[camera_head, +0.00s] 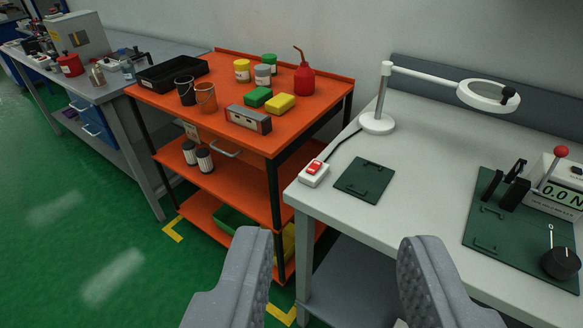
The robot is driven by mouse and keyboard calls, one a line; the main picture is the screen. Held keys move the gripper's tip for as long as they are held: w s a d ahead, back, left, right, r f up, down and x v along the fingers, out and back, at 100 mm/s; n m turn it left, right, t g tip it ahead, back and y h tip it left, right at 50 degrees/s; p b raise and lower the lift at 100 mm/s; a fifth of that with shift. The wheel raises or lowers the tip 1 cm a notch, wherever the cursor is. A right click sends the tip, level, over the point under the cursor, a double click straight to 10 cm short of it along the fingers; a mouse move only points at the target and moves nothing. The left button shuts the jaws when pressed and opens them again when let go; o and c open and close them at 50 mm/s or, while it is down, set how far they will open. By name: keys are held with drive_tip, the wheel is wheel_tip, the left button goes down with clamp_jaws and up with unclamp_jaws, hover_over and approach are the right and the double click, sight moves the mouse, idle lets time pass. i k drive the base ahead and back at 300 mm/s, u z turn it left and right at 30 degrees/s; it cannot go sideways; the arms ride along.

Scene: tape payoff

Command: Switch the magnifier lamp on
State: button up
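The magnifier lamp (392,68) stands on the white bench, with a round base, an upright post and an arm reaching right to a ring-shaped head (487,95). A dark knob sits on the head's right side. A cord runs from near the lamp base to a small white switch box (314,174) with a red rocker (314,167), at the bench's left front corner. My gripper (335,262) is open and empty in the foreground. Its two grey fingers are wide apart, in front of the bench edge and below the switch box in the picture. I cannot tell whether the lamp is lit.
A dark green mat (364,181) lies right of the switch box. A force gauge (556,190) and fixture stand at the bench's right. An orange cart (225,135) with tins, sponges and a red oil can is to the left. Green floor is free at far left.

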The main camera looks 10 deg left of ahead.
sight(315, 166)
drive_tip(key=u, duration=0.05)
drive_tip(key=i, duration=1)
drive_tip(key=u, duration=0.6)
drive_tip(key=k, duration=0.95)
drive_tip(key=z, duration=0.5)
drive_tip(key=i, duration=1)
drive_tip(key=u, duration=0.05)
